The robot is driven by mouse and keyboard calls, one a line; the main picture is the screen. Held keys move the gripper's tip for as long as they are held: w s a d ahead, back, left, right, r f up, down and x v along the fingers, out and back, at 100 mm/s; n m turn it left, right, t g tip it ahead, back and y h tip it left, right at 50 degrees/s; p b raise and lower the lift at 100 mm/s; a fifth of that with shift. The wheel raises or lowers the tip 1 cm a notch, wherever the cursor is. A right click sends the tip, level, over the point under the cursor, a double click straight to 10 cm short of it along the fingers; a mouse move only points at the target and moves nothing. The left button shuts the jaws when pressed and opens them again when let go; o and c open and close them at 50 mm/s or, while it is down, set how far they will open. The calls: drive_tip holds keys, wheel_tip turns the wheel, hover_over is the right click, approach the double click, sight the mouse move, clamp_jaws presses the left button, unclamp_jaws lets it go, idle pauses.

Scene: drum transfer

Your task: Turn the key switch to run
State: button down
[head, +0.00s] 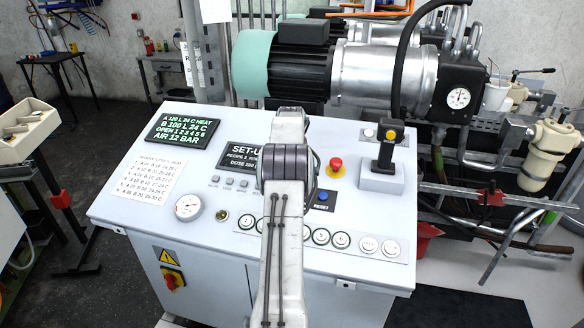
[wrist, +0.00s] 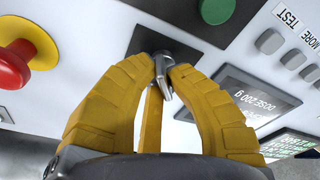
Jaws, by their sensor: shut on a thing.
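In the wrist view, my gripper (wrist: 166,68) has its two yellow fingers closed on the silver key (wrist: 163,84) of the key switch. The key stands out from a dark plate (wrist: 150,42) on the console. The fingertips touch it from both sides and cover part of it. I cannot tell which position the key points to. In the head view, my arm hides the key and the fingers, between the set-up display (head: 240,158) and the red emergency button (head: 336,165).
The red button (wrist: 24,62) with its yellow ring is close beside the fingers in the wrist view. A green button (wrist: 216,10) is near the plate. A joystick (head: 387,148) stands at the console's right, and a row of round buttons (head: 321,237) lies along its front.

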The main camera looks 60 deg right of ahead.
drive_tip(key=shift+m, duration=0.3)
drive_tip(key=c, duration=1.2)
unclamp_jaws()
drive_tip(key=v, duration=1.2)
drive_tip(key=shift+s+f, duration=0.1)
